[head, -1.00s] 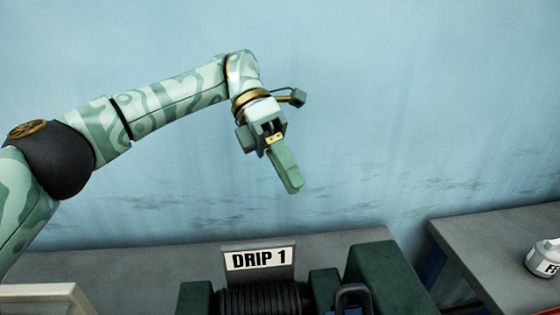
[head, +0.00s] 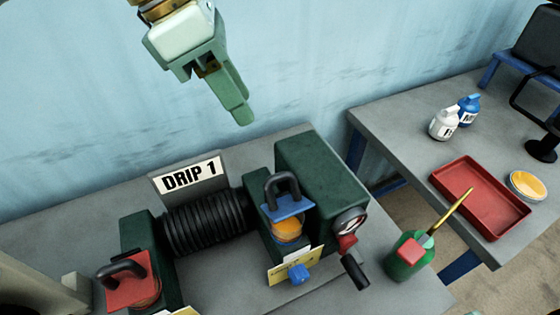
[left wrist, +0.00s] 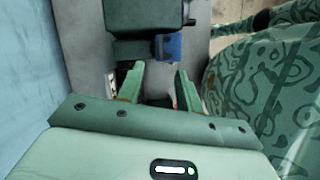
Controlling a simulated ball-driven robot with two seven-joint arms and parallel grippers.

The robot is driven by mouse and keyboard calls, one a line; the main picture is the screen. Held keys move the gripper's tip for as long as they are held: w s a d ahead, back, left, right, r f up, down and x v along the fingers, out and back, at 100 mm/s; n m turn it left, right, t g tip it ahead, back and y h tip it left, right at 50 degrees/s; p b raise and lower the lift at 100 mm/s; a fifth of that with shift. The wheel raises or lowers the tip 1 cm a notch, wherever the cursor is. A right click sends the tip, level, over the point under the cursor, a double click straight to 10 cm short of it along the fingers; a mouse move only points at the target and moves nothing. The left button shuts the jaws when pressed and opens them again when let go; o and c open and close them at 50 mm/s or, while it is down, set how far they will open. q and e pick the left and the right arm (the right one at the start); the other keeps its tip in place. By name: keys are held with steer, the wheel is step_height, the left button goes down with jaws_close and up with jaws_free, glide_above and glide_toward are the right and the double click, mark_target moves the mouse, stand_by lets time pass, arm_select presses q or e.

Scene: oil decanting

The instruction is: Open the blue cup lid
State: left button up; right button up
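The blue cup lid (head: 289,207) is a flat blue plate with a black loop handle, lying on an amber cup (head: 288,230) on the dark green machine marked DRIP 1. The lid looks shut over the cup. It also shows in the left wrist view (left wrist: 167,47), just beyond the fingers. My left gripper (head: 238,118) hangs above and behind the machine, left of the lid and apart from it. The left wrist view shows its fingers (left wrist: 159,70) spread with nothing between them. My right gripper is in neither view.
A red lid (head: 128,281) with a black handle covers another cup at the left. A crank handle (head: 355,272) juts from the machine's right. A green can (head: 408,258) with a brass spout stands right of it. The right table holds bottles (head: 443,124) and a red tray (head: 438,178).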

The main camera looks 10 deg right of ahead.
arm_select(q)
steer(key=b+x, duration=0.2)
steer(key=x, duration=1.1)
steer(key=shift+s+d+f, duration=0.1)
steer(key=shift+d+f, duration=0.05)
steer(key=shift+f, duration=0.2)
jaws_close()
